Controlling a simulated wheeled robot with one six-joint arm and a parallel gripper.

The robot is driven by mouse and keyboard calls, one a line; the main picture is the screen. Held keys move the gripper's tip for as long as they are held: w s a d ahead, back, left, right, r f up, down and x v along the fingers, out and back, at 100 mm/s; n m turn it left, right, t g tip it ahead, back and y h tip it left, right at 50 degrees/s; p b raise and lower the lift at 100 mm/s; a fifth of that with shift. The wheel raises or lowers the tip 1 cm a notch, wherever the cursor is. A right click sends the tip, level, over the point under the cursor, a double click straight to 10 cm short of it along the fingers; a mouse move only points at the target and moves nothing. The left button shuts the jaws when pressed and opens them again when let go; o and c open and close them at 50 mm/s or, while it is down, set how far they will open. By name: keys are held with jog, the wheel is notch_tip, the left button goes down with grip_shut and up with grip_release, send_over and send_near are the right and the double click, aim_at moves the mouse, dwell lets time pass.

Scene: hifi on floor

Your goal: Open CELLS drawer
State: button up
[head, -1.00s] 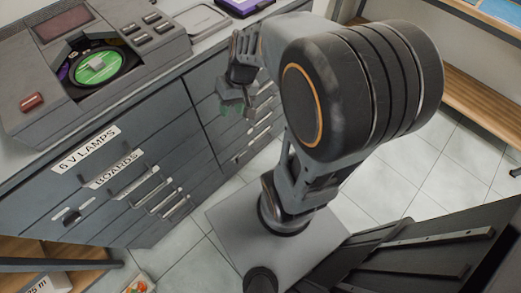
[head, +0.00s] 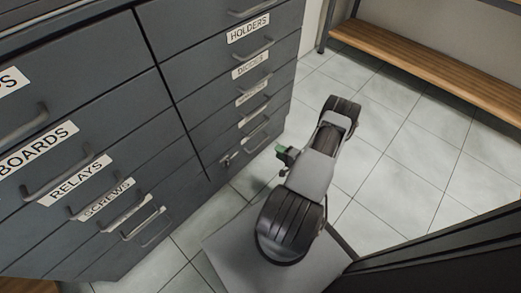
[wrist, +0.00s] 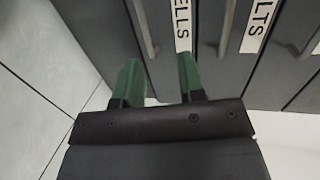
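The CELLS drawer shows in the wrist view by its white label (wrist: 182,25), of which only "ELLS" is in frame. Grey bar handles run along both sides of this label; one handle (wrist: 146,28) lies ahead of the gap between my fingers. My gripper (wrist: 160,62) has green fingers, spread apart with nothing between them. In the head view my gripper (head: 285,154) is low, just right of the cabinet's lower drawers. The lower labels are too small to read there. The drawer fronts look shut.
The grey cabinet (head: 180,60) has several drawers, with labels such as HOLDERS (head: 248,28) and RELAYS (head: 75,181). The tiled floor (head: 385,125) is clear to the right. A wooden bench (head: 430,60) stands at the back, and a dark panel (head: 450,245) at the lower right.

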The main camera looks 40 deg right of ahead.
aim_at(261, 143)
jog(key=shift+m+h, duration=0.4)
jog(key=shift+h, duration=0.2)
jog(key=shift+s+d+f+b+x, duration=0.1)
jog(key=shift+f+b+x, duration=0.5)
jog(key=shift+x, duration=1.6)
jog(key=shift+s+d+f+b+x, duration=0.15)
jog(key=shift+b+x, duration=0.8)
jog(key=shift+x, duration=1.25)
jog(key=shift+a+f+b+x, duration=0.1)
jog(key=shift+f+b+x, duration=0.5)
jog(key=shift+x, duration=1.6)
jog(key=shift+d+r, duration=0.1)
jog(key=shift+r, duration=0.1)
grip_shut()
